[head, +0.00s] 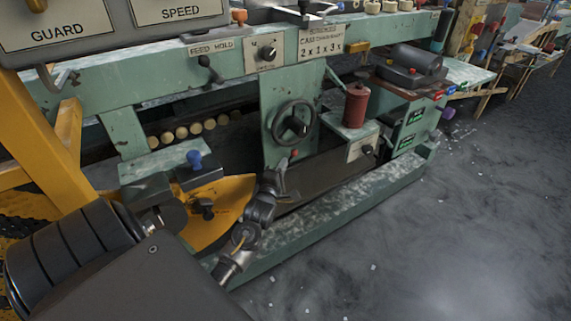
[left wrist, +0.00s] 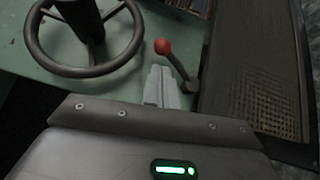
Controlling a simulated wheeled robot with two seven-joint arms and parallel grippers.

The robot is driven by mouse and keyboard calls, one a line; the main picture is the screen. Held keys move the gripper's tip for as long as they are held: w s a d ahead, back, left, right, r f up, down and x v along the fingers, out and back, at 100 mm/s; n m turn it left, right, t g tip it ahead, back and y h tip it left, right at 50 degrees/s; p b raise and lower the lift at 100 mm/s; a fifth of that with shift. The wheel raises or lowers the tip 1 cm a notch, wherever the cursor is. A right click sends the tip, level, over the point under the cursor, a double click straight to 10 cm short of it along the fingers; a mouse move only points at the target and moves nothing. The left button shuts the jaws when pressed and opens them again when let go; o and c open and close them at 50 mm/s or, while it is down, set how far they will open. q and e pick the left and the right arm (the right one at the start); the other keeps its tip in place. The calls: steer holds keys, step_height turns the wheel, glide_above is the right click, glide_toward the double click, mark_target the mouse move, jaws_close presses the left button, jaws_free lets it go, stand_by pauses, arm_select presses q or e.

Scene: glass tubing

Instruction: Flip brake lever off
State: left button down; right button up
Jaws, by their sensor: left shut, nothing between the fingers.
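A lever with a red ball knob (left wrist: 163,46) and a dark bent arm stands just ahead and to the right of my left gripper (left wrist: 160,74) in the left wrist view. The grey fingers are shut and hold nothing. A small gap shows between the fingertips and the knob. In the head view the red knob (head: 294,153) sits below the black handwheel, and my left gripper (head: 289,166) is just beneath it. No brake label is readable near this lever. My right gripper is not in view.
The black handwheel (head: 293,123) is on the green machine panel above the lever; it also shows in the left wrist view (left wrist: 85,40). A red cylinder (head: 355,105) stands to the right. A dark textured belt (left wrist: 255,65) lies right of the lever. Grey floor is open at right.

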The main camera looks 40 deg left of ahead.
arm_select(q)
steer(key=x, duration=0.2)
steer(key=shift+w+a, duration=0.15)
steer(key=shift+w, duration=0.1)
stand_by(0.3)
